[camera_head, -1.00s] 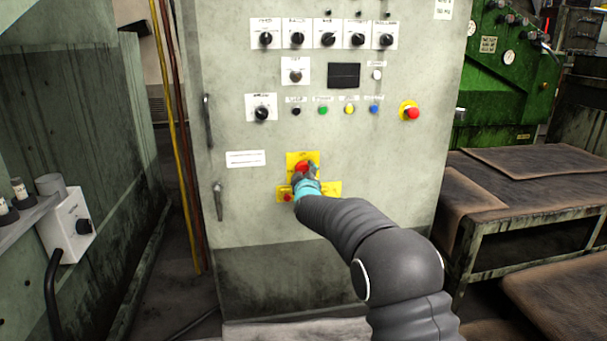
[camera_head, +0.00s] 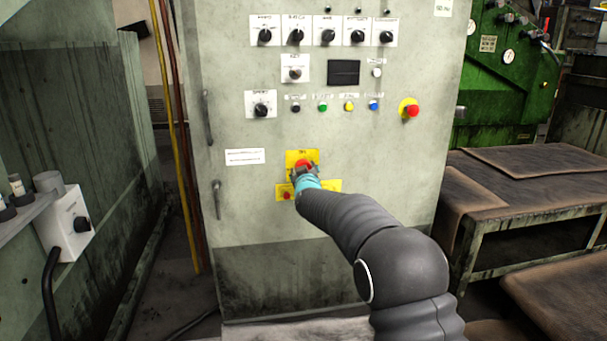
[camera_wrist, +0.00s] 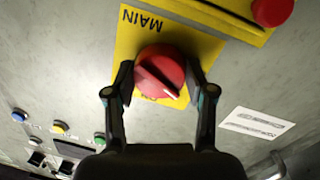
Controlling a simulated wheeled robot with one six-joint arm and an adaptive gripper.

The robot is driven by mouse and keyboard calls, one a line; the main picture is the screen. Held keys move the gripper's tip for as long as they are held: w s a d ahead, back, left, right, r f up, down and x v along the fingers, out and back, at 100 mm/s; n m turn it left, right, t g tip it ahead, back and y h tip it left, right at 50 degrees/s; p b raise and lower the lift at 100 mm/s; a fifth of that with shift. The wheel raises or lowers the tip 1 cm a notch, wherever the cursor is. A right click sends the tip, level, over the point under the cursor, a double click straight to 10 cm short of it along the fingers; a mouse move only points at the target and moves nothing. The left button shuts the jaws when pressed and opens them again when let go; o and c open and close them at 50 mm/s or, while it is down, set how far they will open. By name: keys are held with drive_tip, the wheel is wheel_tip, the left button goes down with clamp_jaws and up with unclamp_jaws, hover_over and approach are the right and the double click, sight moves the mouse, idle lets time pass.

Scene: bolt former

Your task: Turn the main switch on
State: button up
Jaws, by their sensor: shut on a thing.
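The main switch is a red round knob (camera_wrist: 160,72) on a yellow plate marked MAIN (camera_wrist: 138,24), seen in the wrist view. A white mark shows on the knob's handle, pointing to the lower right of that view. My gripper (camera_wrist: 160,88) has one finger on each side of the knob and is shut on it. In the head view the red knob (camera_head: 303,165) sits on its yellow plate (camera_head: 293,156) low on the grey cabinet. My gripper (camera_head: 305,174) covers its lower part there.
A second yellow plate (camera_head: 332,186) with a red button (camera_head: 286,196) lies just below the switch. Dials, coloured buttons and a red emergency button (camera_head: 412,111) are higher on the cabinet (camera_head: 250,210). A bench (camera_head: 500,200) stands at right.

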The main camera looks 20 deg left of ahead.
drive_tip(key=m+b, duration=0.1)
drive_tip(key=m, duration=0.2)
drive_tip(key=shift+f+b, duration=0.15)
drive_tip(key=shift+b, duration=0.2)
drive_tip(key=m+g+b, duration=0.1)
drive_tip(key=m+b, duration=0.1)
drive_tip(key=m, duration=0.1)
drive_tip(key=shift+m, duration=0.4)
drive_tip(key=shift+m+y+b, duration=0.3)
drive_tip(key=shift+m+b, duration=0.8)
drive_tip(key=shift+b, duration=0.05)
drive_tip(key=shift+m+g+y+b, duration=0.3)
drive_tip(key=shift+m+b, duration=0.35)
drive_tip(key=shift+m, duration=0.75)
drive_tip(key=shift+a+r, duration=0.1)
drive_tip(key=shift+r, duration=0.1)
drive_tip(key=o, duration=1.2)
drive_tip(key=shift+s+a, duration=0.1)
drive_tip(key=shift+c, duration=0.2)
drive_tip(key=shift+d, duration=0.25)
